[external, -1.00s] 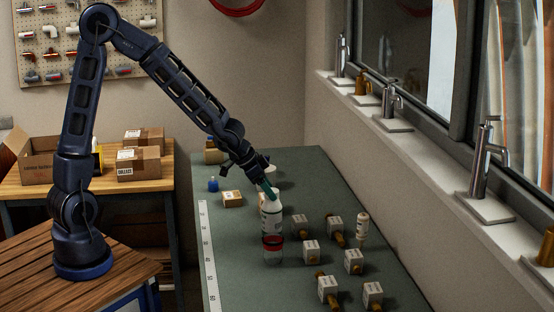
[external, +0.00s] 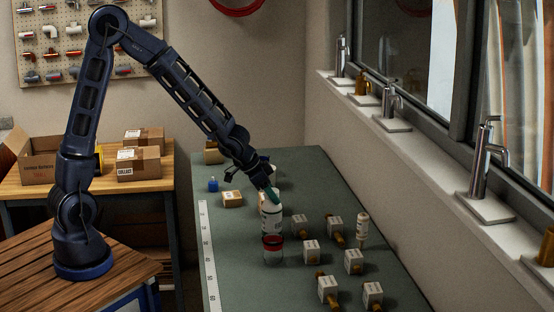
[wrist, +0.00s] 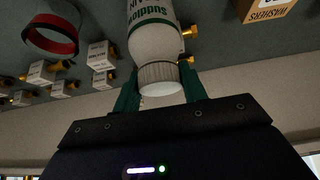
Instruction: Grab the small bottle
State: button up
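A white bottle (external: 271,222) with green print and a ribbed cap stands upright on the grey-green table. My gripper (external: 271,193) is at the top of this bottle. In the wrist view the green fingers of my gripper (wrist: 160,82) flank the cap of the bottle (wrist: 153,30), one on each side. Whether both fingers press on the cap is too dark to tell. A small blue bottle (external: 213,185) stands at the far left.
Several boxed brass fittings (external: 311,251) lie to the right. A small carton (external: 232,198) lies to the left. A measuring strip (external: 208,255) runs along the left edge.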

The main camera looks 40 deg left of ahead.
grip_shut()
jog(key=shift+r, duration=0.2)
